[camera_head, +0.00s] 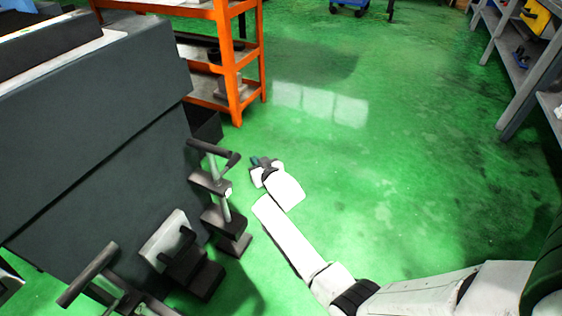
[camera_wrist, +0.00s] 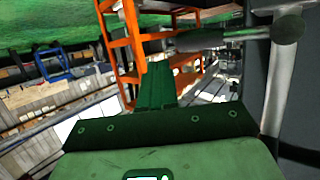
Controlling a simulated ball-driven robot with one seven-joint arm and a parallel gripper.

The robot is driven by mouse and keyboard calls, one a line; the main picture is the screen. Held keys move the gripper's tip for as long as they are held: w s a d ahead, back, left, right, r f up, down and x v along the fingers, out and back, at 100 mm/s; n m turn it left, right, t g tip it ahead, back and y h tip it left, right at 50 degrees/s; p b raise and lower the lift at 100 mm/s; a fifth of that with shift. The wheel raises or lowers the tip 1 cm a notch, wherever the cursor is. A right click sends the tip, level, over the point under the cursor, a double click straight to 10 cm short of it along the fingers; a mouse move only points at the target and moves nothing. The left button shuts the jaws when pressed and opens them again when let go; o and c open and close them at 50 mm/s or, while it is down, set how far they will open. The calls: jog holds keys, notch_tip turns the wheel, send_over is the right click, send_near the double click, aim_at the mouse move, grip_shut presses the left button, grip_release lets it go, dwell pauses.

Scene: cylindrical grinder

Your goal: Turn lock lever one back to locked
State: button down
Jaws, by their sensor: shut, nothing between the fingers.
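A lever (camera_head: 212,153) with a dark cross handle on a grey metal post stands at the right end of the dark grey machine. A second, similar lever (camera_head: 90,275) is at the lower left; no label shows which is lever one. My gripper (camera_head: 255,161) is just right of the first lever's handle, apparently clear of it. In the wrist view, my green gripper fingers (camera_wrist: 157,68) are together and empty. A lever with a dark knob (camera_wrist: 288,28) and grey post is to their right there, with a visible gap.
The dark machine body (camera_head: 100,130) fills the left side. Dark blocks (camera_head: 190,265) stand between the levers. An orange shelf rack (camera_head: 235,70) is behind, and a grey shelf (camera_head: 510,75) is far right. The green floor is open in the middle.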

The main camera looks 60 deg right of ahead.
jog(key=s+d+r+p, duration=0.1)
jog(key=s+r+p, duration=0.1)
jog(key=s+p, duration=0.3)
jog(key=shift+s+r, duration=0.3)
jog(key=shift+s, duration=1.25)
jog(key=shift+a, duration=0.1)
jog(key=s+a+f+n+g+y, duration=0.1)
jog(key=s+a+n+g+y, duration=0.15)
jog(key=s+a, duration=0.4)
jog(key=s+a+f+n+g+y, duration=0.1)
jog(key=s+a+g+y, duration=0.2)
jog(key=a, duration=0.7)
jog(key=s+a+r+n+g, duration=0.1)
jog(key=s+a+r+g, duration=0.2)
jog(key=s, duration=0.5)
jog(key=s+a+r+n+g, duration=0.1)
jog(key=s+a+r+g, duration=0.15)
jog(key=s+a, duration=0.45)
notch_tip(320, 180, up, 21)
jog(key=s+d+p, duration=0.1)
jog(key=d+p, duration=0.1)
jog(key=p, duration=2)
jog(key=shift+s+d+r+g+y, duration=0.2)
jog(key=shift+s+g+y, duration=0.15)
jog(key=shift+g+y, duration=0.1)
